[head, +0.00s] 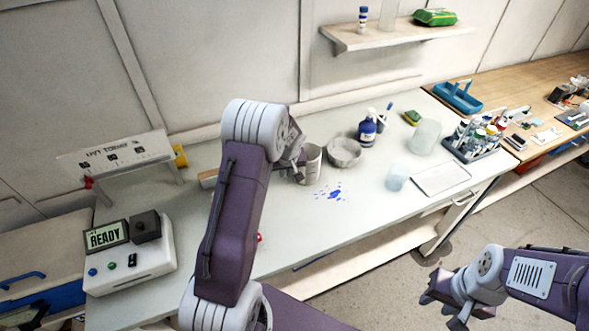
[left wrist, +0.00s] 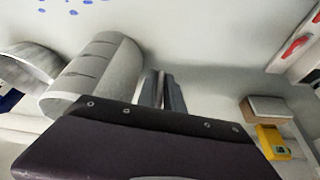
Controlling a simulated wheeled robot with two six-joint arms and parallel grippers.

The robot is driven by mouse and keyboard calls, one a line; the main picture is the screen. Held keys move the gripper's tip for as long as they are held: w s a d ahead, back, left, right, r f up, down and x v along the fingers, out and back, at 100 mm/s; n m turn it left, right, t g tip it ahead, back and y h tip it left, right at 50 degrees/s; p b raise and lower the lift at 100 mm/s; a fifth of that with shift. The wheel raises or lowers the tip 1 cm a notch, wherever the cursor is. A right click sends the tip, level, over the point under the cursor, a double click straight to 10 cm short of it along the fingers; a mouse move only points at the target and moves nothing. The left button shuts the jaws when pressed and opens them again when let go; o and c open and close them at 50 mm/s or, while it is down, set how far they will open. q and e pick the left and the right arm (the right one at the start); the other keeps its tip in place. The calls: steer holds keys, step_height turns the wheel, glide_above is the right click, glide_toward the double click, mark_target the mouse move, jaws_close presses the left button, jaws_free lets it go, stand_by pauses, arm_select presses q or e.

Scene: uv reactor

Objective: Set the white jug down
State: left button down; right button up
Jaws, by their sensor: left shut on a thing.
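The white jug (head: 311,164) is a pale grey-white cylinder, upright at the bench top in the head view, just left of a grey bowl. My left gripper (head: 291,170) is at the jug's left side, partly hidden by my arm. In the left wrist view the jug (left wrist: 95,75) lies left of the gripper fingers (left wrist: 165,93), which are close together and shut, apparently on its handle; the handle itself is hidden. I cannot tell whether the jug's base touches the bench. My right gripper (head: 441,311) is empty, with its fingers apart, over the floor.
Blue spots (head: 330,192) mark the bench (head: 270,235) in front of the jug. A device reading READY (head: 128,262) is at the left.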

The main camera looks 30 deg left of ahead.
arm_select(q)
steer(key=shift+r, duration=0.15)
steer(key=shift+r, duration=0.9)
step_height(320, 180, up, 2)
steer(key=w+d+r+b, duration=0.1)
steer(key=w+d+r, duration=0.4)
steer(key=d, duration=0.5)
steer(key=shift+w+r, duration=0.35)
steer(key=shift+r, duration=0.6)
steer(key=shift+d, duration=0.1)
